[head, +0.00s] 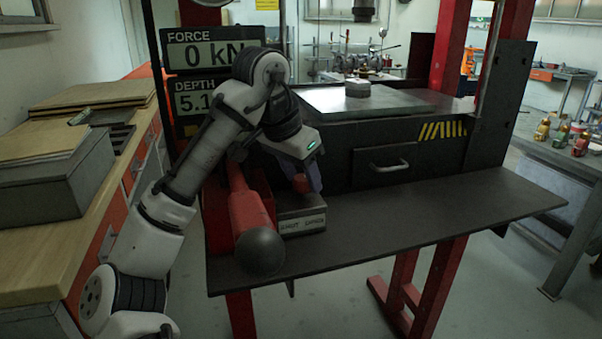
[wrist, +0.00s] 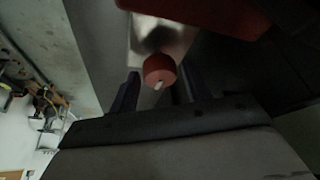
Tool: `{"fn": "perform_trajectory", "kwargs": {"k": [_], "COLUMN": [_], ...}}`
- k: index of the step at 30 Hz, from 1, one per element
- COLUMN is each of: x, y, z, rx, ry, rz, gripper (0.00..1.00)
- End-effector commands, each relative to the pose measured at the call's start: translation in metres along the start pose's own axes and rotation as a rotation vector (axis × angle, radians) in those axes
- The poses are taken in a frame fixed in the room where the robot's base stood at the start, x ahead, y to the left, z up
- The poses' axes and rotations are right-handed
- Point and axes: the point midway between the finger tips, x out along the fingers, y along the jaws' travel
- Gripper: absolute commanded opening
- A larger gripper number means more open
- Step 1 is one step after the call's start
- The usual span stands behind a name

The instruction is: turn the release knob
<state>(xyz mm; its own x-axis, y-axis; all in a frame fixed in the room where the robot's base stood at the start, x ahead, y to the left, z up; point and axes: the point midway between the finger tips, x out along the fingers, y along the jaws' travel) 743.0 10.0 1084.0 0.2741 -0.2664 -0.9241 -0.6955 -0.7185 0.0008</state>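The release knob, a small red round knob with a white mark (wrist: 160,70), shows in the wrist view at the mouth of my gripper. In the head view the red knob (head: 301,183) sits above the front of the low grey box on the press shelf. My gripper (wrist: 157,84) is open, one dark finger on each side of the knob with a gap to each. Whether the knob lies fully between the fingertips or just beyond them I cannot tell. In the head view my gripper (head: 312,178) hangs down beside the knob, its fingers partly hidden.
A red lever (head: 245,205) with a black ball end (head: 260,251) stands just left of the knob. The labelled grey box (head: 302,222) rests on the dark shelf (head: 430,215), whose right side is clear. Displays (head: 213,48) read force 0 kN and a partly hidden depth.

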Motion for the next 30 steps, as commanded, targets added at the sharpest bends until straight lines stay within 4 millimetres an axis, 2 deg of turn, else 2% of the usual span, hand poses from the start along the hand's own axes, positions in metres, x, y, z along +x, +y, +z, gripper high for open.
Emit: {"fn": "perform_trajectory", "kwargs": {"k": [3, 10, 14, 17, 24, 30], "x": [0.000, 0.000, -0.008, -0.023, -0.080, -0.118], "y": [0.000, 0.000, -0.001, -0.001, -0.001, 0.000], "z": [0.000, 0.000, 0.000, -0.001, -0.001, 0.000], "rx": [0.000, 0.001, 0.000, 0.000, -0.001, -0.002], "ry": [0.000, 0.000, 0.001, 0.002, 0.000, 0.000], "rz": [0.000, 0.000, -0.002, -0.002, -0.006, -0.004], "gripper": [0.59, 0.59, 0.59, 0.59, 0.59, 0.59]}}
